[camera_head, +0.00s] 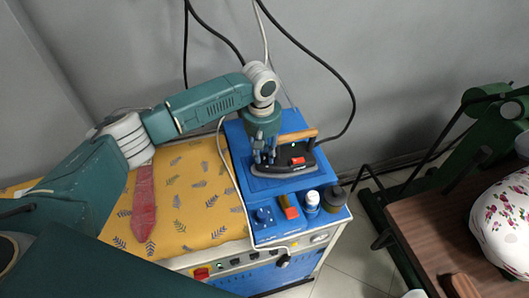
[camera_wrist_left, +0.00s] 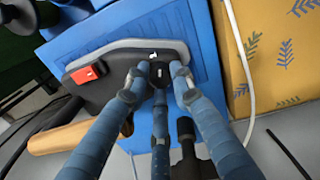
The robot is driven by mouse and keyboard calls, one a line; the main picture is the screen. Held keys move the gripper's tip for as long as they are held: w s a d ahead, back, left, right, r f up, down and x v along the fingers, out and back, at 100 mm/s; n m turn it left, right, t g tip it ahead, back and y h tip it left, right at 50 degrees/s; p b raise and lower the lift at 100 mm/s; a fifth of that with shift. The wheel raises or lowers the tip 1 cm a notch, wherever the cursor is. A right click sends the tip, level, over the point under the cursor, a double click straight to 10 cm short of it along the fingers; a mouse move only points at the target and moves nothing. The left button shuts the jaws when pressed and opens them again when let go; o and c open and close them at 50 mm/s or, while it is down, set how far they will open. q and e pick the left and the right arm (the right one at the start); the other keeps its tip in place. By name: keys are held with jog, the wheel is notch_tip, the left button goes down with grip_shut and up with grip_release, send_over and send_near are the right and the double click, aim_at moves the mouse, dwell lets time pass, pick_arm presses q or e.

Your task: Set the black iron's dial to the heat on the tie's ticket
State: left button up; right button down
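The black iron (camera_head: 308,165) rests on the blue pad of the ironing station, with a wooden handle and a red switch; it also shows in the left wrist view (camera_wrist_left: 100,88). My left gripper (camera_head: 264,158) points down at the iron's end near the yellow board. In the left wrist view its fingertips (camera_wrist_left: 159,74) stand apart on either side of a small dark dial (camera_wrist_left: 160,76) with white marks. Whether they press on it is unclear, and the dial's setting is unreadable. The red tie (camera_head: 145,205) lies on the yellow board, partly behind my left arm. I cannot make out its ticket. My right gripper is out of view.
The yellow patterned board (camera_head: 200,205) is left of the blue station (camera_head: 240,140). A red-topped item (camera_head: 289,208), a white-capped bottle (camera_head: 312,200) and a dark bottle (camera_head: 334,198) stand at the front. Black cables hang behind. A brown table (camera_head: 440,235) is at right.

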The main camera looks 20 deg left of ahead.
pick_arm(q)
grip_shut()
jog(key=shift+r+p, duration=0.2)
jog(key=shift+p, duration=0.25)
jog(key=shift+r+m+p, duration=0.1)
jog(key=shift+m+p, duration=0.9)
jog(key=shift+f+m+p, duration=0.2)
jog(key=shift+m+p, duration=0.35)
jog(key=shift+m, duration=0.55)
jog(key=o, duration=0.9)
grip_release()
